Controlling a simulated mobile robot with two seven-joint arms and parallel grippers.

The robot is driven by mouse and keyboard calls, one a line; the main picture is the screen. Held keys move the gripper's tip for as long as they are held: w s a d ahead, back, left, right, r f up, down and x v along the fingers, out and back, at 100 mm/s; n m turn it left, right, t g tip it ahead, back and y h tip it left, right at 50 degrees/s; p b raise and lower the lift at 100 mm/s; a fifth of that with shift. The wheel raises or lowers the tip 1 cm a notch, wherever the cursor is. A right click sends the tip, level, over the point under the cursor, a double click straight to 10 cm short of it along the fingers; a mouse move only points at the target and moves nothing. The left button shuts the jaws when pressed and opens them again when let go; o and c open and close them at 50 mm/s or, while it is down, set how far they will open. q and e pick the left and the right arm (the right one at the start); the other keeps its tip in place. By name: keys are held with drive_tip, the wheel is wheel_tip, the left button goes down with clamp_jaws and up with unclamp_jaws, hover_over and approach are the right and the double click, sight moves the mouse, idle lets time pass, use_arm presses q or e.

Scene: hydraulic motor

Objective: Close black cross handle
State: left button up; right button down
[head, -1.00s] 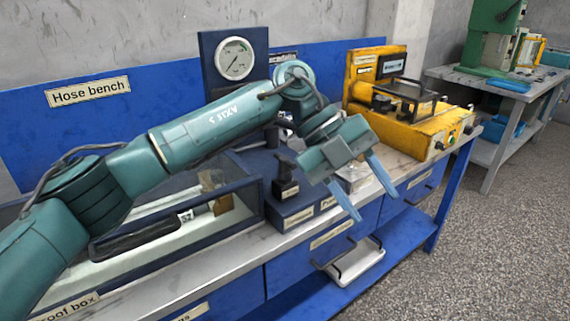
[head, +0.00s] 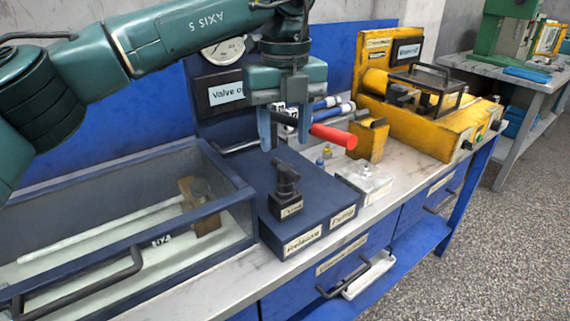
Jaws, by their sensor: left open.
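The black handle (head: 285,182) stands upright on a dark blue block (head: 315,203) on the bench, with a small label at its foot. Its top looks like a short crossbar; whether it is a full cross is hard to tell. My left gripper (head: 284,146) is open and empty, its two blue fingers pointing down. In the picture the fingertips are just above the handle's top, one to each side, apart from it; their depth relative to it is hard to judge. My right gripper is not in view.
A red-ended lever (head: 333,136) sticks out right of the gripper. A yellow machine (head: 432,125) and a small clear block (head: 366,184) stand to the right.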

sight(285, 165)
use_arm(q)
wheel_tip(285, 165, down, 6)
drive_tip(key=shift+r, duration=0.1)
drive_tip(key=shift+c, duration=0.3)
drive_tip(key=c, duration=0.9)
